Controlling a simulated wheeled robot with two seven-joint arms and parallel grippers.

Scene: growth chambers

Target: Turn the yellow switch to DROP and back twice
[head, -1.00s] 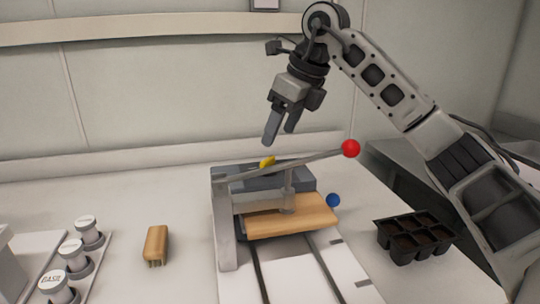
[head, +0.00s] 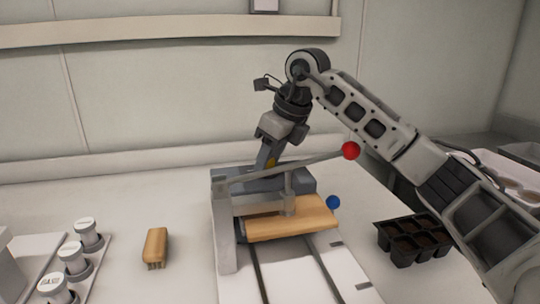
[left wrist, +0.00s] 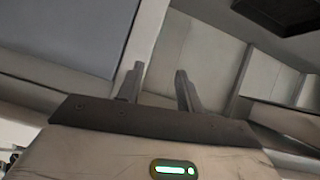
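The yellow switch (head: 271,163) is on top of the grey housing of the press-like device, behind the lever with the red ball. Only a small bit of yellow shows. My right gripper (head: 267,164) points down at the switch, with its fingertips at or around it. The lever partly hides the tips, so I cannot tell whether they grip it. The switch's angle and any labels are not readable. My left gripper (left wrist: 158,70) shows in the left wrist view, with its fingers apart and nothing between them.
The lever's red ball (head: 351,151) sticks out right of my right gripper. A blue ball (head: 333,202) and a wooden board (head: 290,219) are lower on the device. A black seedling tray (head: 412,239) stands right, a wooden brush (head: 155,247) and lidded containers (head: 71,257) left.

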